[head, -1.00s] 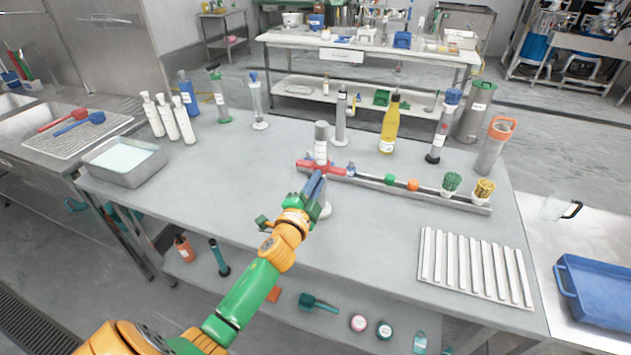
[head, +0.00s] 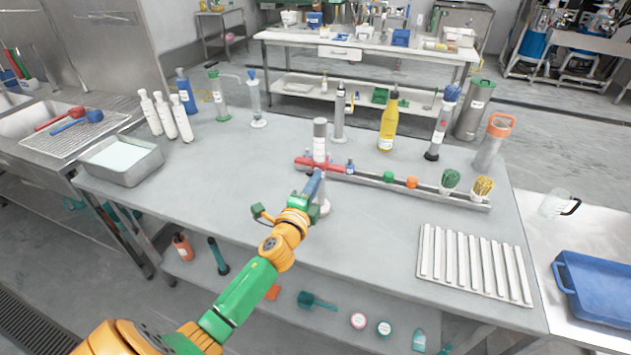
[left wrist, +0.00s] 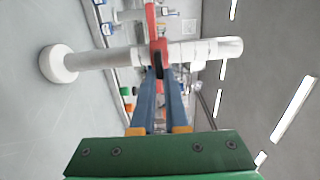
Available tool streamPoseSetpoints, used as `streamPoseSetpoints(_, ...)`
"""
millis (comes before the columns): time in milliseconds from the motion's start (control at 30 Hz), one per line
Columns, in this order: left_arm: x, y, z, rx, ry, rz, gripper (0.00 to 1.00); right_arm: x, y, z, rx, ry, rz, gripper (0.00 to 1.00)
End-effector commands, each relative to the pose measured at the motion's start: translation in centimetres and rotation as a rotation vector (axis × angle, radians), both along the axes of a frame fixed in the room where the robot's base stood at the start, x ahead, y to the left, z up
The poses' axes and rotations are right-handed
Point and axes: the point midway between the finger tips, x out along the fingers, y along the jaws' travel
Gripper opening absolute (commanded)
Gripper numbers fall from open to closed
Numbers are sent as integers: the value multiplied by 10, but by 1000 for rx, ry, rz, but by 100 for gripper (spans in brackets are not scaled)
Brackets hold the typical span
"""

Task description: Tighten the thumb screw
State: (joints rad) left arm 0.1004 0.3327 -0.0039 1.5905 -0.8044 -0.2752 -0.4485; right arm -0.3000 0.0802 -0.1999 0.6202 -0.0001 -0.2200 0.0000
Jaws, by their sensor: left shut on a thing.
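A grey-white hand grinder (head: 320,129) stands upright on the steel table, held by a red clamp (head: 333,168). In the left wrist view the grinder (left wrist: 95,58) lies across the picture, its round foot at left, with the red clamp (left wrist: 151,20) behind. My left gripper (head: 317,177) is at the grinder's front, its blue fingers pointing to the clamp. In the left wrist view the gripper (left wrist: 161,72) is shut on a small dark thumb screw (left wrist: 158,47), mostly hidden between the fingertips. My right gripper is not in view.
A grey rail (head: 430,192) with green and orange knobs and brush cups runs right from the clamp. A yellow bottle (head: 388,125) and several tubes stand behind. A ribbed white tray (head: 470,262) lies front right, a metal pan (head: 122,160) at left. The front left tabletop is clear.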

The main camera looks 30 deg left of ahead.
Motion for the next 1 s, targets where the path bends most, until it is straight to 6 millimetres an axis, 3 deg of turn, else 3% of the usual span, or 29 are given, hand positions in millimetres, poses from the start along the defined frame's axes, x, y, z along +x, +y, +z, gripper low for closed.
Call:
streamPoseSetpoints(267,0,0,0,0,0,0,0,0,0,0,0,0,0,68)
streamPoseSetpoints(300,0,0,0,0,0,0,17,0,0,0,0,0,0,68)
streamPoseSetpoints(400,0,0,0,-1,0,0,42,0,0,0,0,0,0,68)
streamPoseSetpoints(733,-3,-1,-1,-1,1,0,42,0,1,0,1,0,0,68)
streamPoseSetpoints(1000,-50,-12,-2,-1,2,-1,42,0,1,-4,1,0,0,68)
